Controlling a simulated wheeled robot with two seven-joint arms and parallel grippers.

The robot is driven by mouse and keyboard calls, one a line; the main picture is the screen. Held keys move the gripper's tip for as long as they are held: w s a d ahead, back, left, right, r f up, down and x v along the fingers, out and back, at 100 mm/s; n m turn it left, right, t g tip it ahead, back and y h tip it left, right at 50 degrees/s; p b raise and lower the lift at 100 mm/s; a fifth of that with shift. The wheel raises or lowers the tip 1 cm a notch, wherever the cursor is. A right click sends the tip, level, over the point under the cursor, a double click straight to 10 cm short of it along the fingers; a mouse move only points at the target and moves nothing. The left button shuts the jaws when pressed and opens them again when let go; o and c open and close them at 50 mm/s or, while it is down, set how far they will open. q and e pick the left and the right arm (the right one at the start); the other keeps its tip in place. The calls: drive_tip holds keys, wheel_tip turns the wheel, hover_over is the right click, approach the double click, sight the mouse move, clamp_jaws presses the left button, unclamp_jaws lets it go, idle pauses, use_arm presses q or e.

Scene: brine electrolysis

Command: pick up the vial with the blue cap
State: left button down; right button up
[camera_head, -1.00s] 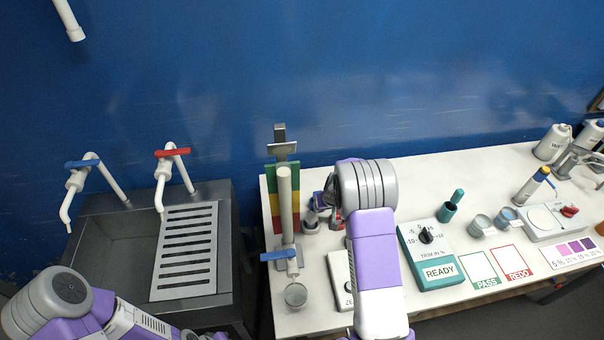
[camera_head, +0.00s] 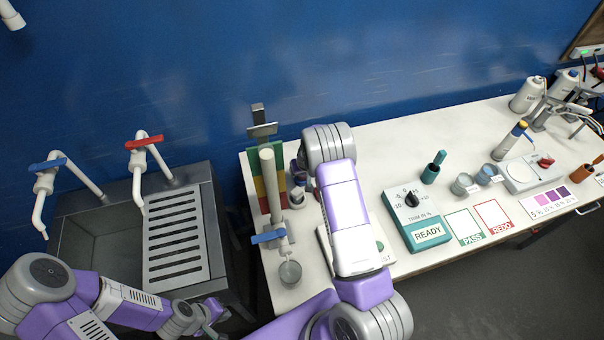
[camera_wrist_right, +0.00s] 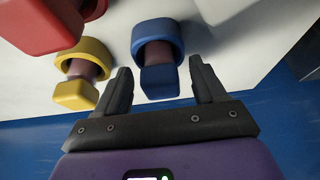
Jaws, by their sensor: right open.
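In the right wrist view the vial with the blue cap (camera_wrist_right: 158,83) shows its cap end toward me, with a blue ring (camera_wrist_right: 157,40) around it. My right gripper (camera_wrist_right: 160,66) is open. The blue cap appears between its two fingers, with a visible gap to each side. In the head view my right arm covers the right gripper and most of the vial area. My left gripper (camera_head: 214,312) is low at the left, away from the vials, and its jaws are too small to read.
A yellow-capped vial (camera_wrist_right: 75,94) sits close to my right gripper's left finger, and a red one (camera_wrist_right: 45,28) lies beyond it. A tap column (camera_head: 270,185) and a glass cup (camera_head: 290,272) stand left of my right arm. The sink (camera_head: 95,235) is further left.

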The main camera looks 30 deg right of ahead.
drive_tip(key=shift+r, duration=0.1)
drive_tip(key=c, duration=1.1)
